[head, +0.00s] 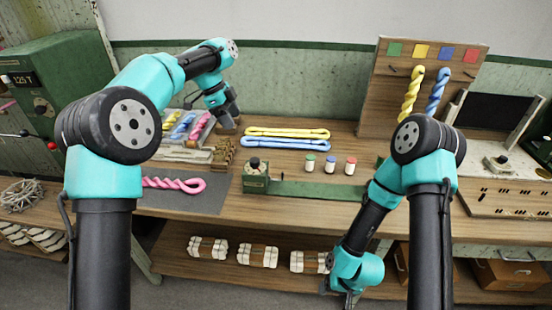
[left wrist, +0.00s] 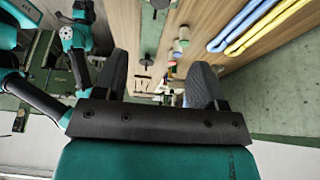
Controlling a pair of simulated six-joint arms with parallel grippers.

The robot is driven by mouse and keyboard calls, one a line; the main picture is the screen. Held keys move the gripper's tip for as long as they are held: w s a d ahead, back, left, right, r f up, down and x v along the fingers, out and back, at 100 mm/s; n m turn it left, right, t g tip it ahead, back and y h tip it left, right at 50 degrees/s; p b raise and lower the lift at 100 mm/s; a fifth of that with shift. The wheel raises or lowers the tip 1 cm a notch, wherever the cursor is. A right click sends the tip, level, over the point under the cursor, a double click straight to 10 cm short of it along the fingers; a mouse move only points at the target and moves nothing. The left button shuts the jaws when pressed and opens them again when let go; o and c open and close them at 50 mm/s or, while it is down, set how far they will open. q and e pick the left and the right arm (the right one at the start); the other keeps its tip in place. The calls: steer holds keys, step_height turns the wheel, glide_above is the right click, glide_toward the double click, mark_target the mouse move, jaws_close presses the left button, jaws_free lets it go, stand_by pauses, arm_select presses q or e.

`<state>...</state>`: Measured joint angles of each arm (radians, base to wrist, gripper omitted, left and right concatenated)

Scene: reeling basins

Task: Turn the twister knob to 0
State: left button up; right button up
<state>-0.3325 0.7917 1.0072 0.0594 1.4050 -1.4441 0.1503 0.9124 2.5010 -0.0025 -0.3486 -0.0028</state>
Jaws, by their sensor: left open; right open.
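A small green box with a black knob (head: 255,163) on top stands at the front middle of the bench; it looks like the twister. A long low green bar (head: 315,191) runs right from it. I cannot read the knob's setting. My left gripper (head: 229,118) hangs above the back of the bench, up and left of the knob and apart from it. Its two dark fingers are apart and empty in the left wrist view (left wrist: 160,72). My right gripper (head: 346,292) is low in front of the bench, by the lower shelf, far from the knob; its fingers are small and partly cut off.
Yellow (head: 287,132) and blue (head: 285,143) skeins lie behind the box. Several small capped jars (head: 330,164) stand to its right. A pink twisted skein (head: 175,184) lies on a grey mat (head: 208,200). A pegboard (head: 446,70) with hanging skeins stands at the back right.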

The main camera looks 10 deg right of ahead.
mark_target(254, 160)
arm_select(q)
steer(key=shift+a+f, duration=0.1)
steer(key=shift+a, duration=0.05)
steer(key=x, duration=1.7)
steer(key=shift+f, duration=0.15)
steer(key=c, duration=0.9)
